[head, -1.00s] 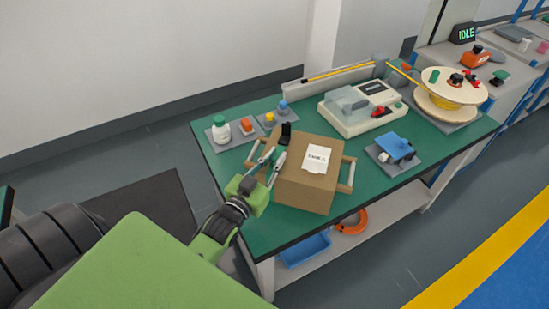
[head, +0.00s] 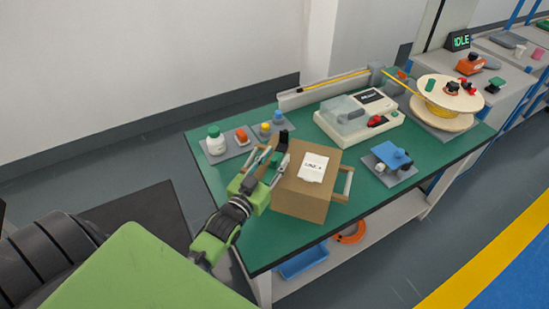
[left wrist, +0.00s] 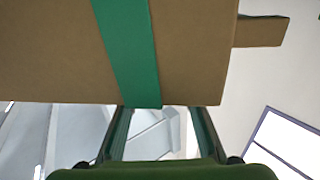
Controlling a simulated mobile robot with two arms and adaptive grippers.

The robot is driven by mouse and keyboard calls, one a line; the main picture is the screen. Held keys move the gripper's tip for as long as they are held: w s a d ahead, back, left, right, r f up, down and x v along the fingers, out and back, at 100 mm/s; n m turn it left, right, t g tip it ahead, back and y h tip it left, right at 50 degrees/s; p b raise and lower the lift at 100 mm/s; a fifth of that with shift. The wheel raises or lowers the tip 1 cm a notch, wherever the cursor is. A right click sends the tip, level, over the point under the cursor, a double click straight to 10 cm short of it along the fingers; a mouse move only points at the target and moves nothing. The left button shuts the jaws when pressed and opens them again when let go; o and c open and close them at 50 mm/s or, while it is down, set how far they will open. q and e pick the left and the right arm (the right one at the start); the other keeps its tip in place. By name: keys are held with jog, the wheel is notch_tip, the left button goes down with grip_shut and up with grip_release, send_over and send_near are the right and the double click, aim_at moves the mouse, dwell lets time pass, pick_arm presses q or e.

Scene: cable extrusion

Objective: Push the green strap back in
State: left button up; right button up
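A cardboard box (head: 306,188) with a white label stands on the green table. In the left wrist view, a green strap (left wrist: 130,50) runs across the brown box (left wrist: 50,60) to its lower edge. A small green piece, apparently the strap (head: 277,172), shows at the box's left side in the head view. My left gripper (head: 269,160) is beside that side with its fingers apart. In the left wrist view, its two fingers stand on either side of the strap's lower end; I cannot tell whether they touch the box. My right gripper is out of view.
Beige rails (head: 347,183) show beside the box. A tray of small containers (head: 236,142) lies behind it. The front right table edge is close.

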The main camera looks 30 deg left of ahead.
pick_arm(q)
jog(key=shift+w, duration=0.15)
jog(key=shift+f, duration=0.1)
jog(key=s, duration=1.2)
jog(key=shift+d, duration=0.25)
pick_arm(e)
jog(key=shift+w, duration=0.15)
